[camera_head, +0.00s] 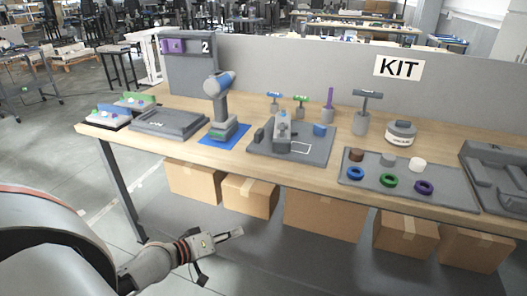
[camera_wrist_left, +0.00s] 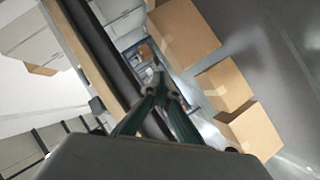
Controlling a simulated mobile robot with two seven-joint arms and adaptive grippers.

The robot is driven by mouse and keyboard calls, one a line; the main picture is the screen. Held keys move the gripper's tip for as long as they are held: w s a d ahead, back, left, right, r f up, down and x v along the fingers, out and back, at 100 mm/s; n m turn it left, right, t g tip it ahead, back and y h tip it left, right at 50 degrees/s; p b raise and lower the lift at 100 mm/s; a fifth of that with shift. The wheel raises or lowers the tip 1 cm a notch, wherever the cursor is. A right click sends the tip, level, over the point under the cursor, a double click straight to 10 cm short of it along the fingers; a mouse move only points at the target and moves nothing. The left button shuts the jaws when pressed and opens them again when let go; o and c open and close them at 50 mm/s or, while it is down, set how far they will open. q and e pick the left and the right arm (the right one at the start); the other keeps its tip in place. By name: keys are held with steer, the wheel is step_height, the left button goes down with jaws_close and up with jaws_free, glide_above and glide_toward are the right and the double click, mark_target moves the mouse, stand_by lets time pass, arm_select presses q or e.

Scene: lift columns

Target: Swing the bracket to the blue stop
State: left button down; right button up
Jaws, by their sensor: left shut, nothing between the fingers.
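The bracket (camera_head: 282,129) is a light grey part standing on a dark grey base plate (camera_head: 262,156) in the middle of the table. The blue stop (camera_head: 320,129) is a small blue block near the plate's right edge. A gap lies between the bracket and the blue stop. My left gripper (camera_head: 238,234) is low in front of the table, well below and apart from the plate. Its fingers look together and empty, also in the left wrist view (camera_wrist_left: 157,84). The left wrist view shows neither bracket nor stop. My right gripper is out of view.
A drill (camera_head: 217,95) stands on a blue mat left of the plate. A tray (camera_head: 350,177) with coloured rings and pucks lies to the right. T-handled tools (camera_head: 361,120) stand behind. Cardboard boxes (camera_head: 325,215) sit under the table (camera_head: 112,142).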

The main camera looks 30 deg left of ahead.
arm_select(q)
steer(key=w+a+r+n+t+h+b, duration=0.15)
steer(key=w+a+r+n, duration=0.3)
steer(key=r, duration=0.45)
steer(key=w+a+r+n+t+b, duration=0.1)
steer(key=w+a+r+n+t, duration=0.25)
steer(key=r, duration=0.65)
steer(key=shift+m+g, duration=0.3)
steer(key=shift+g, duration=0.3)
steer(key=x, duration=0.3)
steer(key=p+x, duration=0.1)
steer(key=x, duration=0.1)
steer(key=a+p+x, duration=0.1)
steer(key=x, duration=0.2)
steer(key=shift+w+d+f, duration=0.1)
steer(key=shift+w, duration=0.35)
steer(key=w+d+p, duration=0.2)
steer(key=shift+d, duration=0.6)
steer(key=shift+w+d+f, duration=0.2)
steer(key=shift+w+d, duration=0.05)
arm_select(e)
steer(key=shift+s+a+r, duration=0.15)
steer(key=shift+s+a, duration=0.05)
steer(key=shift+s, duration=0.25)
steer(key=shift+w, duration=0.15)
